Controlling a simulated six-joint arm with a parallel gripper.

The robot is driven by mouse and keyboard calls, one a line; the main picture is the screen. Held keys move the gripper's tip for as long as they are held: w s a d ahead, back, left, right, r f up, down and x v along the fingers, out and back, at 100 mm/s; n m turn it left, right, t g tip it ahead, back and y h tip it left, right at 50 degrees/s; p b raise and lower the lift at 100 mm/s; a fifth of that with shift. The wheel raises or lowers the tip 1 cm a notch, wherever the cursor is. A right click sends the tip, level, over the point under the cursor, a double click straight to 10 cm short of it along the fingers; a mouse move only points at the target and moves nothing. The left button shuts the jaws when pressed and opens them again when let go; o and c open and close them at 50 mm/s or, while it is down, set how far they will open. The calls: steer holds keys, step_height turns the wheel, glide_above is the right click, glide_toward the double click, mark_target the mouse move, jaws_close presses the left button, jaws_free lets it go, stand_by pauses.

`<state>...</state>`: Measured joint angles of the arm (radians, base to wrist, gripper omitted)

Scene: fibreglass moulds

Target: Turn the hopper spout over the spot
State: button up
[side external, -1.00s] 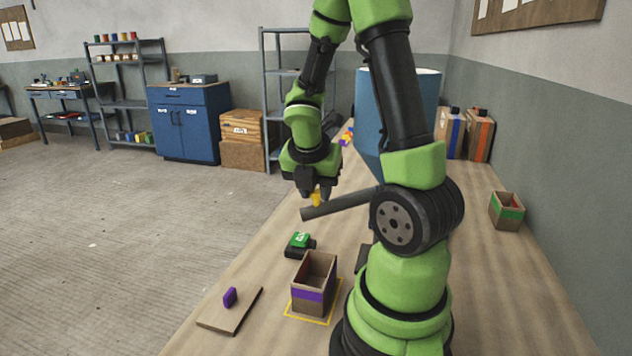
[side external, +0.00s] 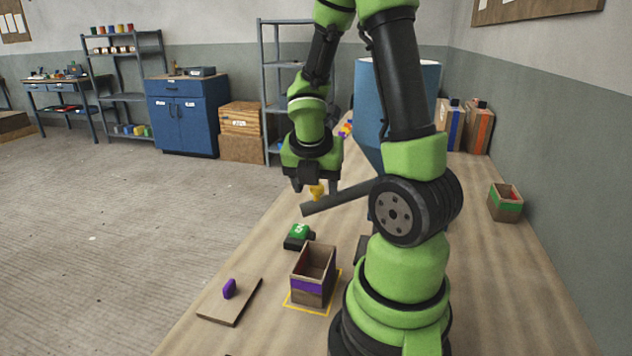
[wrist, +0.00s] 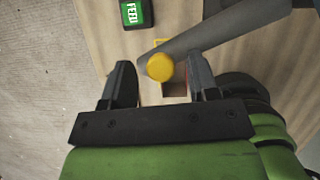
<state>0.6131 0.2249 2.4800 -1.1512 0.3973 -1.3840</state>
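The blue hopper (side external: 427,85) stands behind my arm, partly hidden by it. Its dark grey spout (side external: 341,197) sticks out to the left, its free end farther up the bench than the box. A yellow knob (side external: 317,191) stands on the spout near that end. My gripper (side external: 315,187) is open at the knob. In the wrist view the knob (wrist: 160,67) lies between the spread fingers (wrist: 162,84), with gaps on both sides. A yellow square outline (side external: 291,304) marks the spot, and a box with a purple band (side external: 312,285) stands on it.
A green-topped block (side external: 298,236) labelled FEED sits near the box, left of it. A board (side external: 226,307) with a purple piece (side external: 229,288) lies at the front left. A green-banded box (side external: 505,203) stands at the right, by the wall.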

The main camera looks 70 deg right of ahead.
steer(key=shift+a+r, duration=0.1)
steer(key=shift+r, duration=0.5)
steer(key=v, duration=0.8)
steer(key=shift+a+r, duration=0.25)
steer(key=shift+r, duration=0.05)
